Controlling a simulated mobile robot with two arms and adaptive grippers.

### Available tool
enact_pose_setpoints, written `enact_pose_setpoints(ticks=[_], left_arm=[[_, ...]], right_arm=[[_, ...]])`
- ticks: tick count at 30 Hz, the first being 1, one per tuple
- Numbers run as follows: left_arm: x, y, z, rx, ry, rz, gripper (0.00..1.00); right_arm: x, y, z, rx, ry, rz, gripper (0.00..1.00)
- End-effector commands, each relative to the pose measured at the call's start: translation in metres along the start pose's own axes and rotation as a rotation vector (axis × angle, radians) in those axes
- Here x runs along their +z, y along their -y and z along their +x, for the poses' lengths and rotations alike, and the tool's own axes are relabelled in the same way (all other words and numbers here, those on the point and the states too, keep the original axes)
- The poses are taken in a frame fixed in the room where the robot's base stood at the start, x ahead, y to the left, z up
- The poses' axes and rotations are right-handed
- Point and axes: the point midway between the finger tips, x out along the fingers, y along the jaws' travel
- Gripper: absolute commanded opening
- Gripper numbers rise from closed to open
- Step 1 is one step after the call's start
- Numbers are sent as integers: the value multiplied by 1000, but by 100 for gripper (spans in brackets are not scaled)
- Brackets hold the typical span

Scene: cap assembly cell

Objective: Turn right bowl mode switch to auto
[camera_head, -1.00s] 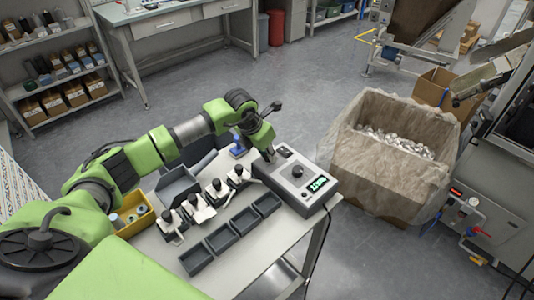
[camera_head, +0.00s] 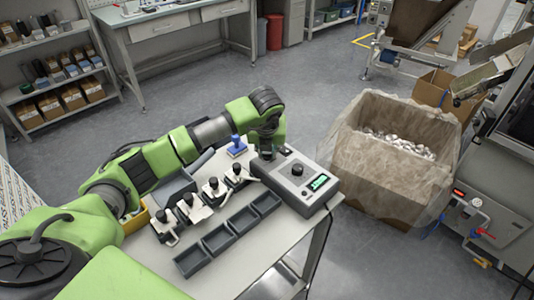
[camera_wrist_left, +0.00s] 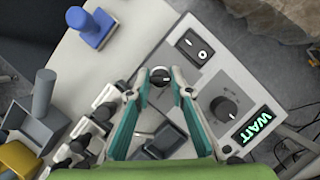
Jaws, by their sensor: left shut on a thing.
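A grey control box (camera_head: 322,205) stands at the right end of the bench, with a green lit display reading WAIT and a larger black dial. The left wrist view shows a small black switch knob (camera_wrist_left: 160,78) with a pale mark on the box's top face. My left gripper (camera_head: 267,155) points down at the far left part of the box. Its fingertips are shut on the small knob, one on each side. The knob is hidden in the head view. No label beside it is readable. My right gripper is in neither view.
A black rocker switch (camera_wrist_left: 193,45) and the dial (camera_wrist_left: 223,108) sit close to my fingers. A blue handled block (camera_head: 237,148) stands behind the box. Several toggle clamps (camera_head: 194,208) and dark trays (camera_head: 216,239) lie left of it. A lined carton (camera_head: 385,165) stands right.

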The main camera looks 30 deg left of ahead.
Motion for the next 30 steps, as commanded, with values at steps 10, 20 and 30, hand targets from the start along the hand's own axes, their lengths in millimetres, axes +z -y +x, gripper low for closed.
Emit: enact_pose_setpoints(ticks=[10, 20, 30], left_arm=[[0, 0, 0, 8, -1, -18, 0], [0, 0, 0, 7, -1, -17, 37], [0, 0, -5, 6, 0, -16, 37]], right_arm=[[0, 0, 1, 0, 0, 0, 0], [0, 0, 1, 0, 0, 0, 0], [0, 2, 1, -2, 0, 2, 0]])
